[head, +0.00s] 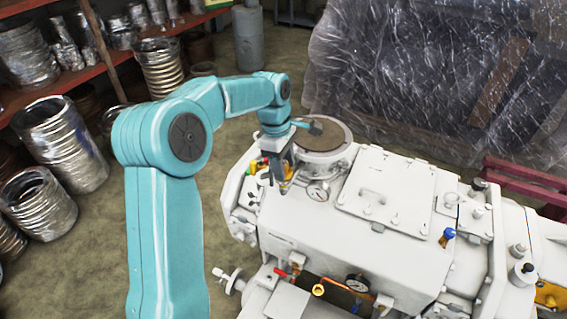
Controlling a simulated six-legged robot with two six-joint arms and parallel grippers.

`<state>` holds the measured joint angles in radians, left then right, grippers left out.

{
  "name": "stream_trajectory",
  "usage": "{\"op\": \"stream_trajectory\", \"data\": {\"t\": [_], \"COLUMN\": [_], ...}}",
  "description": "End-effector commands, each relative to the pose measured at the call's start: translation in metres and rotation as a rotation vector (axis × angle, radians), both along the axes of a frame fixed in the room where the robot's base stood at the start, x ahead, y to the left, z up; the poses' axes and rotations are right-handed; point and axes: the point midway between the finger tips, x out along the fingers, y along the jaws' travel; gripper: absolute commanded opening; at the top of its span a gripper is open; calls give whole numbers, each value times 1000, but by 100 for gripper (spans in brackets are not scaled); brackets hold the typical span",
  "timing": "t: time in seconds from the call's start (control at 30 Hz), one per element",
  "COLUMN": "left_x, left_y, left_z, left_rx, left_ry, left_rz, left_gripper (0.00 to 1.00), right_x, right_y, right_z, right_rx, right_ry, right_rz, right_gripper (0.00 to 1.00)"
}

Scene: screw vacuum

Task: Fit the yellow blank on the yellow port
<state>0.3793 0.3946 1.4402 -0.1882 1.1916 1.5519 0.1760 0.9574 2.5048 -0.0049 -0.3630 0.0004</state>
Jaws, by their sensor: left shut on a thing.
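My left gripper (284,184) points down over the left end of the white machine (300,235). It is shut on a small yellow-orange thing, the yellow blank (286,187), which shows only in part between the fingers. A round yellow ring, apparently the yellow port (318,290), shows at the front of the machine, low and to the right of the gripper. The blank and the port are well apart. My right gripper is not in view.
A pressure gauge (318,190) stands close to the right of my gripper. Another gauge (357,284) and a red handle (281,272) flank the yellow ring. A blue-topped fitting (447,236) stands at the right. Shelves with metal parts (160,68) are at the left.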

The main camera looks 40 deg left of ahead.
Motion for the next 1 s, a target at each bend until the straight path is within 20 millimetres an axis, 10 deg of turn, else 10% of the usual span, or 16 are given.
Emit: {"op": "stream_trajectory", "data": {"t": [0.27, 0.3, 0.37, 0.7, 1.0], "left_x": [0, 0, 0, 0, -1], "left_y": [0, 0, 0, 0, 7], "left_z": [-10, -9, -9, -4, 53], "left_rx": [0, 0, 0, 0, 2], "left_ry": [1, 1, 1, 0, -5], "left_rz": [0, 0, 0, 0, 1], "left_gripper": [16, 53, 72, 72, 72], "right_x": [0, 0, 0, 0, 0], "right_y": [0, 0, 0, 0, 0], "right_z": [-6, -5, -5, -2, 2], "right_rx": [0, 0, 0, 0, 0], "right_ry": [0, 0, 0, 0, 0], "right_rz": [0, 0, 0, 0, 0], "right_gripper": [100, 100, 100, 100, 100]}}
